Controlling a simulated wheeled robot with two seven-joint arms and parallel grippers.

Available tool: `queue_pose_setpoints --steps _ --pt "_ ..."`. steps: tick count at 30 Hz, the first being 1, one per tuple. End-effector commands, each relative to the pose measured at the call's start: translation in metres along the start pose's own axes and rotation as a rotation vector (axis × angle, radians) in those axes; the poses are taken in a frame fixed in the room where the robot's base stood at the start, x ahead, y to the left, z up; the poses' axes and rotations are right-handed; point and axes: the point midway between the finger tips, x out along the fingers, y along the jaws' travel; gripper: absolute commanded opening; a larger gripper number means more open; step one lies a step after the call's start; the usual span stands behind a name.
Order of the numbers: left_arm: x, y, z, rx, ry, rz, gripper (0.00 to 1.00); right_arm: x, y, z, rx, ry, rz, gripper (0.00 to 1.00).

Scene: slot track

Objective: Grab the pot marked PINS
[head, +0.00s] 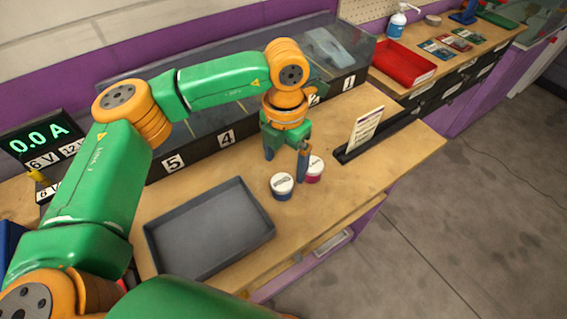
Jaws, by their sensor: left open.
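Two small round pots with white lids stand on the wooden bench, close beside each other. One has a blue body (282,193); the other has a magenta body (315,174) and stands just behind it to the right. Dark marks show on the lids, but they are too small to read, so I cannot tell which pot is marked PINS. My left gripper (286,166) points down with its fingers apart, empty, above and behind the blue pot. Its right finger overlaps the left edge of the magenta pot; I cannot tell whether they touch. My right gripper is not in view.
An empty dark grey tray (212,232) lies left of the pots. Numbered clear-covered bays (200,152) run along the back. A dark holder with an upright card (366,130) stands at right. A red tray (402,62) lies farther back. Bare bench lies right of the pots.

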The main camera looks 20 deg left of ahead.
Motion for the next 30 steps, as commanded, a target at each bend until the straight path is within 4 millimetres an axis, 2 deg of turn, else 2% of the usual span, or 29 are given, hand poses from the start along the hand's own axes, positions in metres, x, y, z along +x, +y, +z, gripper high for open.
queue_pose_setpoints --steps 5,6,9,15,16,24,26,30 --pt "0.026 0.0 -0.009 0.001 0.007 -0.004 0.91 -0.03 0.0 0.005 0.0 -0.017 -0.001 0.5" --pt "0.036 0.0 -0.008 0.0 0.006 -0.004 0.91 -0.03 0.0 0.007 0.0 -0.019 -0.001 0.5" --pt "0.051 -0.001 -0.007 0.0 0.003 -0.005 0.91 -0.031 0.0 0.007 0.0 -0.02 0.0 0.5" --pt "0.056 -0.001 -0.007 0.001 0.0 -0.004 0.91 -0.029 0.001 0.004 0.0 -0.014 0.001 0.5" --pt "0.056 -0.001 -0.007 0.001 0.0 -0.004 0.88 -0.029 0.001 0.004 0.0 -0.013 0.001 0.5" --pt "0.055 -0.001 -0.007 0.001 0.0 -0.004 0.15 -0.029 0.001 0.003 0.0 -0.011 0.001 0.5" --pt "0.055 -0.001 -0.007 0.001 0.0 -0.005 0.0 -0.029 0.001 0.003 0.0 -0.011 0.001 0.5" --pt "0.055 -0.001 -0.006 0.001 0.0 -0.005 0.0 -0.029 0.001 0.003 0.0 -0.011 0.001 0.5"
